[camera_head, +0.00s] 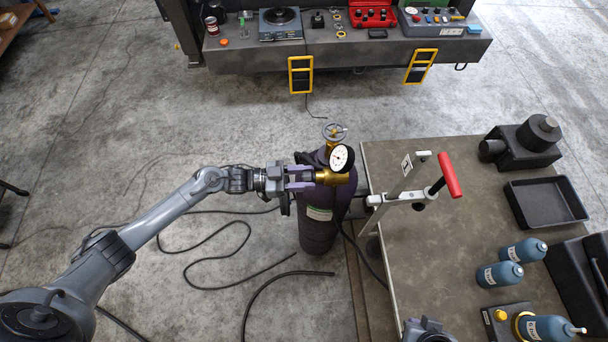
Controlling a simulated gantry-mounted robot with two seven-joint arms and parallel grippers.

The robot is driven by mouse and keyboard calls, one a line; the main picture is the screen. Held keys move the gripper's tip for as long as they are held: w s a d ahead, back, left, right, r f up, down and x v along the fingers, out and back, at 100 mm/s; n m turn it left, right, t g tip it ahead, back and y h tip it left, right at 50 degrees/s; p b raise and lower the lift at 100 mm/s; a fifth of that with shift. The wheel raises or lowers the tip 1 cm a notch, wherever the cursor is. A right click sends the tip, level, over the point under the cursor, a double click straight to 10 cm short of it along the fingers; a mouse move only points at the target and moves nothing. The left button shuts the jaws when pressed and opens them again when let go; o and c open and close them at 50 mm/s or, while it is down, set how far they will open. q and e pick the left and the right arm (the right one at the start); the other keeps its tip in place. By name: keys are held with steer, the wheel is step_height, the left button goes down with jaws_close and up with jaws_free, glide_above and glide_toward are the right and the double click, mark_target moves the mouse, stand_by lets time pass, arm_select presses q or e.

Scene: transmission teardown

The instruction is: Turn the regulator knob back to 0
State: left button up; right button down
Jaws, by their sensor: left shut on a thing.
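A dark gas cylinder (318,222) stands upright on the floor beside the table. A brass regulator (336,178) with a round white gauge (341,158) sits at its top, below the valve handwheel (334,133). My left gripper (311,178) reaches in from the left, level with the regulator. Its two fingers are shut on the regulator knob at the left end of the brass body. The fingers largely hide the knob, and its setting cannot be read. The gauge needle is too small to read.
The table (438,250) to the right holds a red-handled clamp (449,176), a black tray (548,205) and several blue bottles (500,275). Black hoses (238,228) lie on the floor near the cylinder. A workbench (350,52) stands at the back.

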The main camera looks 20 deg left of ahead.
arm_select(q)
steer(key=shift+n, duration=0.8)
steer(key=o, duration=1)
steer(key=shift+o, duration=0.2)
steer(key=b+v, duration=0.2)
steer(key=v, duration=0.8)
steer(key=shift+s+a, duration=0.2)
steer(key=shift+a, duration=0.15)
